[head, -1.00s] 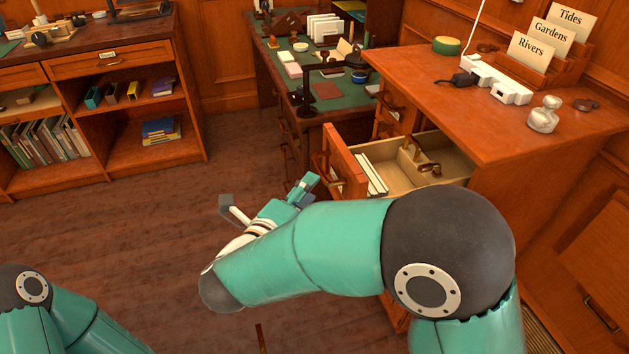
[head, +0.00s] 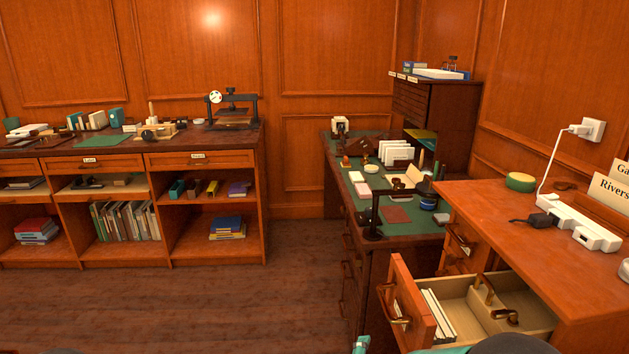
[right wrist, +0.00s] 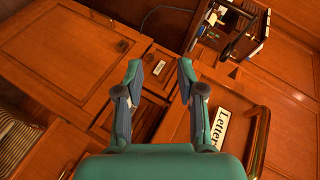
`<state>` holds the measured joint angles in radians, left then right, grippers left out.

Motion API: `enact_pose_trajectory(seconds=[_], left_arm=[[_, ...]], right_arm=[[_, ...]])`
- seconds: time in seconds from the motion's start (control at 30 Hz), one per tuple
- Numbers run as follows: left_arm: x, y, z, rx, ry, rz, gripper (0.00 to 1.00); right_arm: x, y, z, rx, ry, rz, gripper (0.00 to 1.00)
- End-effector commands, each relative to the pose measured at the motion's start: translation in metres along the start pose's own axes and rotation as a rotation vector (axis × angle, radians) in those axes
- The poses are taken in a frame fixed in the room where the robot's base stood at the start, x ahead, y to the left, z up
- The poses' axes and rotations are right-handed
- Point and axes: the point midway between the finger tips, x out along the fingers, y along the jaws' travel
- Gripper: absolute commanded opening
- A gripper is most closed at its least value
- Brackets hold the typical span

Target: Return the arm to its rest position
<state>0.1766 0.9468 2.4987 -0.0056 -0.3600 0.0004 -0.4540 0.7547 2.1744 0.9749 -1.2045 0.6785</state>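My right gripper (right wrist: 160,78) shows in the right wrist view with its two teal fingers spread apart and nothing between them. Wooden fronts lie behind it, and a "Letter" label (right wrist: 220,128) is close to its right finger. In the head view only small parts of my right arm (head: 510,345) show at the bottom edge, in front of the open drawer (head: 412,305). My left gripper is out of the head view.
The drawer sticks out from the orange desk (head: 520,225) and holds papers. A power strip (head: 580,222) lies on the desk. A green-topped desk (head: 400,222) stands behind, a shelf unit (head: 262,200) at left. Floor (head: 220,305) is clear at centre left.

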Motion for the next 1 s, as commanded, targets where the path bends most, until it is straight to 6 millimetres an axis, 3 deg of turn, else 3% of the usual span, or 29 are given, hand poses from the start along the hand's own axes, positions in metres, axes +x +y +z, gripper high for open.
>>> enact_pose_trajectory(seconds=[0.03,0.13,0.2,0.3,0.4,0.6,0.67,0.73,1.0], left_arm=[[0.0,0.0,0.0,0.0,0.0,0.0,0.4],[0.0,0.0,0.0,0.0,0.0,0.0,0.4],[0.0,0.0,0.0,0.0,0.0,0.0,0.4],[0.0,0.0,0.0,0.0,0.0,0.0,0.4],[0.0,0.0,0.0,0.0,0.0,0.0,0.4],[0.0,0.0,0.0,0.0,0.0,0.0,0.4],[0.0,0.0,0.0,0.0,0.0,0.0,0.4],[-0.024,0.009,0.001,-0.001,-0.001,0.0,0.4],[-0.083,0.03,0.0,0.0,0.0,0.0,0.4]], right_arm=[[0.014,0.041,0.003,-0.13,-0.088,0.073,0.38],[0.02,0.117,0.017,-0.381,-0.312,0.186,0.38],[0.01,0.166,0.023,-0.527,-0.475,0.251,0.38],[-0.014,0.224,0.028,-0.683,-0.687,0.314,0.38],[-0.043,0.267,0.028,-0.793,-0.871,0.35,0.38],[-0.105,0.327,0.022,-0.937,-1.198,0.371,0.38],[-0.125,0.341,0.019,-0.967,-1.292,0.367,0.38],[-0.135,0.317,0.011,-0.979,-1.299,0.355,0.38],[-0.157,0.263,-0.01,-0.976,-1.294,0.357,0.38]])
